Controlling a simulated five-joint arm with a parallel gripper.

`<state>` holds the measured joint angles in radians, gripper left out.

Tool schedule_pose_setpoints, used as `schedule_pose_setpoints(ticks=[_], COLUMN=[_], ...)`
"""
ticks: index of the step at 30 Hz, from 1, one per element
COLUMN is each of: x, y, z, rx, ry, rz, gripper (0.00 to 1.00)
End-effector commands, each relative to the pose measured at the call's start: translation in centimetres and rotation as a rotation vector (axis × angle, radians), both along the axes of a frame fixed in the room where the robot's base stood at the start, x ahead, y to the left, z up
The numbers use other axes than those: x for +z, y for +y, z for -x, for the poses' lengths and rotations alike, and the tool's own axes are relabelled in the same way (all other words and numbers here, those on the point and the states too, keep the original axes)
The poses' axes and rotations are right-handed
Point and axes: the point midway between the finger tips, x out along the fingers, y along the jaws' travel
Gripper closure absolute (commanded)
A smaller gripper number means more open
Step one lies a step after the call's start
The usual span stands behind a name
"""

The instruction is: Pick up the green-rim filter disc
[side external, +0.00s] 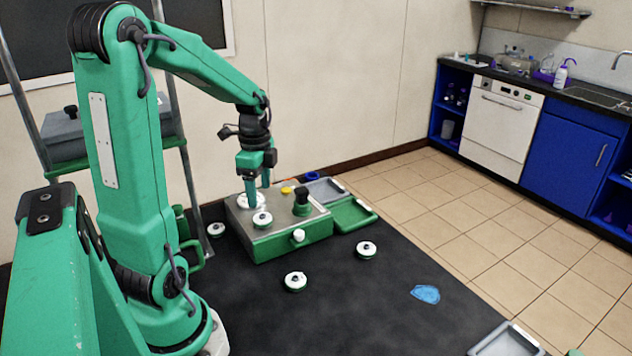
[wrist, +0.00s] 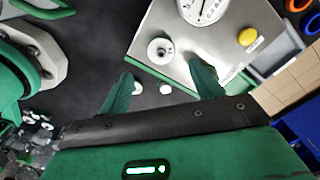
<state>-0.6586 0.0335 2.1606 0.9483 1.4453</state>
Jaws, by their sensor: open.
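Several white discs with dark centre knobs show in the side view. One disc (side external: 262,220) sits on the metal top of a green box (side external: 262,247), with green at its lower edge. Two more, a front disc (side external: 295,281) and a right disc (side external: 366,249), lie on the dark mat with green lower edges. A left disc (side external: 216,229) lies beside the box; its rim colour is unclear. My gripper (side external: 258,197) is open and empty above the box top, near its disc. In the wrist view, that disc (wrist: 160,50) shows just beyond and between my fingertips (wrist: 161,70).
The box top carries a white dial (wrist: 203,8), a yellow button (side external: 288,190) and a black knob (side external: 302,195). A grey tray (side external: 325,190) and green tray (side external: 352,213) adjoin it. A blue patch (side external: 425,293) lies on otherwise open mat at right.

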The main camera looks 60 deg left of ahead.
Motion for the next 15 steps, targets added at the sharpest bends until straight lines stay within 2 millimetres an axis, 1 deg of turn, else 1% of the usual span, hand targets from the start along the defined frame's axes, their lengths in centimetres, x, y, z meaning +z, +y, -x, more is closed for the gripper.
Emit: schedule_pose_setpoints(ticks=[7, 15], x=[-2.0, -2.4], y=[-0.1, 0.0], z=[0.0, 0.0], rx=[0.001, 0.001], ry=[0.001, 0.0], rz=[0.001, 0.0], gripper=[0.35, 0.35])
